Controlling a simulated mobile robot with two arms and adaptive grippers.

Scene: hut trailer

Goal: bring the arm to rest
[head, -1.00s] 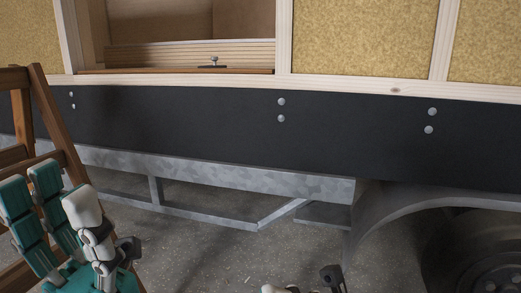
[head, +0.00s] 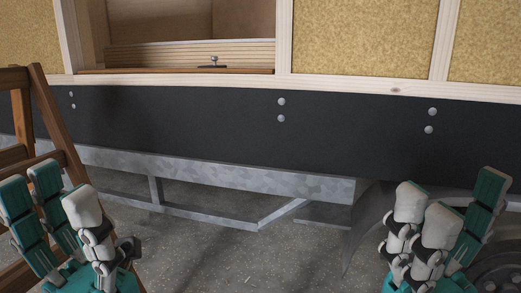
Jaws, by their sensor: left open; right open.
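My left gripper (head: 62,215) is at the lower left, in front of the wooden ladder. Its teal and white fingers point up and are spread open, with nothing between them. My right gripper (head: 448,222) is at the lower right, in front of the wheel arch. Its fingers also point up, open and empty. Neither gripper appears to hold anything. Most of both arms is outside the picture.
A brown wooden ladder (head: 53,118) stands at the left edge. The trailer's black side panel (head: 200,125) crosses the view above a galvanized frame rail (head: 240,178). A small metal fitting (head: 213,62) sits on the opening's ledge. A wheel (head: 503,275) shows lower right.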

